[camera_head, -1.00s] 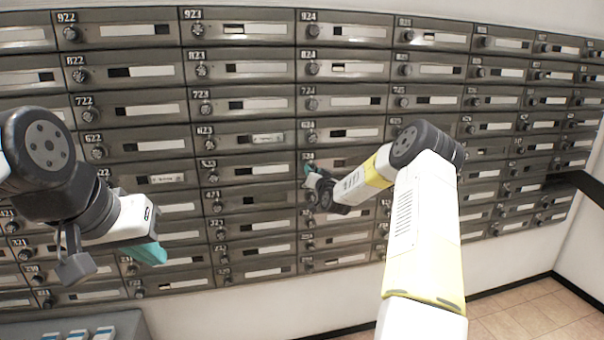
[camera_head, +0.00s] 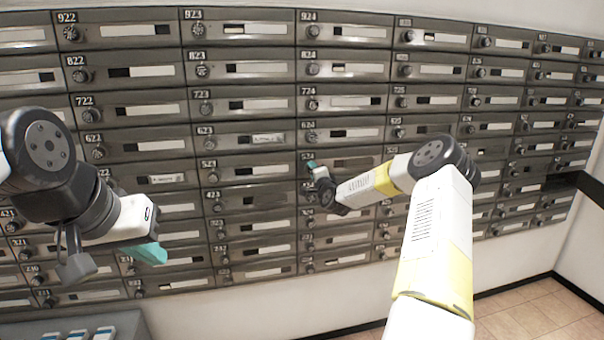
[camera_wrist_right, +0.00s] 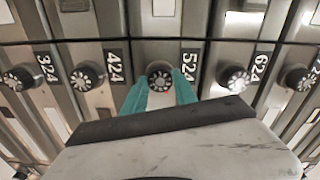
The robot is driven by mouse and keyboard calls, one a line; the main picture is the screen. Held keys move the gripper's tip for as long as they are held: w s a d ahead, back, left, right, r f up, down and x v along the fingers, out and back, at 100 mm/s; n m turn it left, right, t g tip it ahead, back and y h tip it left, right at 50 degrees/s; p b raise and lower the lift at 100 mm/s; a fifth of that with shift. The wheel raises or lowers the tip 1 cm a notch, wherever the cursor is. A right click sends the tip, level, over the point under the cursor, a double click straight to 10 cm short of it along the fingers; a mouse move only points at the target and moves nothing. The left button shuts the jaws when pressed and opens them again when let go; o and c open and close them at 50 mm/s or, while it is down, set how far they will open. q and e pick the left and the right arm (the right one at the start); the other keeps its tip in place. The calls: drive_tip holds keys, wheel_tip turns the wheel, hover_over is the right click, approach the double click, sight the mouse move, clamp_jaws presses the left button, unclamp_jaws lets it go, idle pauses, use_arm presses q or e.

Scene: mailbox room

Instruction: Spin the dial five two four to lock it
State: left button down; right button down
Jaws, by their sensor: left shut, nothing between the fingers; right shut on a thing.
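The round black dial of box 524 (camera_wrist_right: 160,77) sits beside its 524 label (camera_wrist_right: 190,62) in the right wrist view. My right gripper (camera_wrist_right: 160,84) has its teal fingers closed on the two sides of this dial. In the head view the same gripper (camera_head: 313,166) is at the box front below 624, and it hides most of the dial there. My left gripper (camera_head: 156,254) is at the left, pointing down and right in front of the lower boxes. It is shut and empty, apart from any dial.
Rows of grey mailboxes with dials and label slots fill the wall. The 424 dial (camera_wrist_right: 87,76) and 624 dial (camera_wrist_right: 233,77) flank my right fingers. A grey stand (camera_head: 75,331) with blue-and-white items is at lower left. Tiled floor (camera_head: 530,312) shows at lower right.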

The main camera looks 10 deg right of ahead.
drive_tip(key=shift+d+m, duration=0.15)
drive_tip(key=shift+m, duration=8.55)
drive_tip(key=shift+f, duration=0.1)
drive_tip(key=c, duration=1)
unclamp_jaws()
drive_tip(key=shift+o, duration=0.2)
drive_tip(key=s, duration=0.7)
drive_tip(key=shift+s, duration=0.4)
